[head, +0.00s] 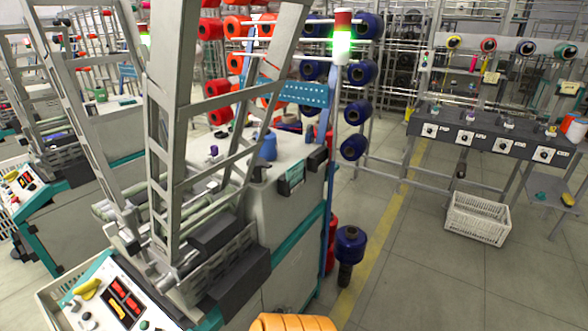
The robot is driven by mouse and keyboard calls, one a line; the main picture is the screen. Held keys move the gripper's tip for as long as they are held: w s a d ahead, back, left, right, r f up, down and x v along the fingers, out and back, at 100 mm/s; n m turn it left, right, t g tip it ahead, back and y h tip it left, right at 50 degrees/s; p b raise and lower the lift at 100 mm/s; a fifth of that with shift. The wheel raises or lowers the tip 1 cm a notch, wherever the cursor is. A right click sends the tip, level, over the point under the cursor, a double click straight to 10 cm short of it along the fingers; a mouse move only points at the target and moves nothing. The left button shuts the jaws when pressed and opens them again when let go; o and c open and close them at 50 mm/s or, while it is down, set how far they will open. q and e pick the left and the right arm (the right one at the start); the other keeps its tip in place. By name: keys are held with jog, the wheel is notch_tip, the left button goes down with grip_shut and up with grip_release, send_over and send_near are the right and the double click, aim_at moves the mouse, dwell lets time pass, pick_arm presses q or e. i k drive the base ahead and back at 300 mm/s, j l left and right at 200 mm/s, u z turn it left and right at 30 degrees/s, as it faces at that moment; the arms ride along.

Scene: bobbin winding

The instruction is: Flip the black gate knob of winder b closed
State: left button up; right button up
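A row of bobbin winders stands on a dark grey bench (480,141) at the right. Its front carries several white plates, each with a black knob; they include a left knob (430,130), a second knob (465,138), a third knob (502,146) and a right knob (543,154). The labels beside them are too small to read, so I cannot tell which belongs to winder b. Whether a gate is open or closed is also too small to tell. Neither of my grippers is in view.
A large machine (285,200) with a slanted grey frame fills the left and middle. A white crate (477,218) stands on the floor before the bench. A blue spool (350,245) stands by the machine. The floor between (400,270) is clear, with a yellow line.

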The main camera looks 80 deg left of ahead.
aim_at(132, 247)
jog(key=u, duration=3.85)
jog(key=i+z, duration=0.1)
jog(key=z, duration=0.25)
